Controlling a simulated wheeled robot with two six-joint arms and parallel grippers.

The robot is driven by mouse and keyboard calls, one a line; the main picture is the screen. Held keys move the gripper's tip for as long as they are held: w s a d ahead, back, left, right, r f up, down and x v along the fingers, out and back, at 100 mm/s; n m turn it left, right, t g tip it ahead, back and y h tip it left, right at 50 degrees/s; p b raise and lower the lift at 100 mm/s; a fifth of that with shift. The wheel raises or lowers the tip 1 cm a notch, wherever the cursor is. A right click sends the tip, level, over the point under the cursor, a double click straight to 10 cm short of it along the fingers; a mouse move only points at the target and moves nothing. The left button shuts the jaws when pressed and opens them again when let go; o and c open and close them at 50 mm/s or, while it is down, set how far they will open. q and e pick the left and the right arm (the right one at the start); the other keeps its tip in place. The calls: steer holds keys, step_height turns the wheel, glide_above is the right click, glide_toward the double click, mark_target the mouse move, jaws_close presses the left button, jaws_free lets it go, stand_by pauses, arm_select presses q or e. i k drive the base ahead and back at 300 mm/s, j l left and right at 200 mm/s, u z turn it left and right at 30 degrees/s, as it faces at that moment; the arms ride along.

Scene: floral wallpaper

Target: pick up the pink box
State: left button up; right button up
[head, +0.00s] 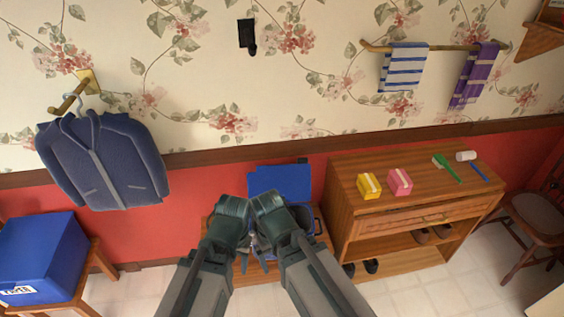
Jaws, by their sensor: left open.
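The pink box (399,182) sits on top of the wooden cabinet at the right, with a pale band across it. A yellow box (369,186) stands just left of it. Both my arms reach up at the bottom middle, left of the cabinet. My left gripper (252,243) shows small and partly hidden between the arms. It is open and well apart from the pink box.
The wooden cabinet (343,211) also bears a green brush (447,169), a white cylinder (466,156) and a blue item (480,173). Shoes rest on its lower shelves. An open blue box (281,180) is behind my arms. A chair (537,217) stands at the right, a blue bin (42,257) at the left.

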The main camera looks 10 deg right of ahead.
mark_target(401, 184)
steer(key=z, duration=1.3)
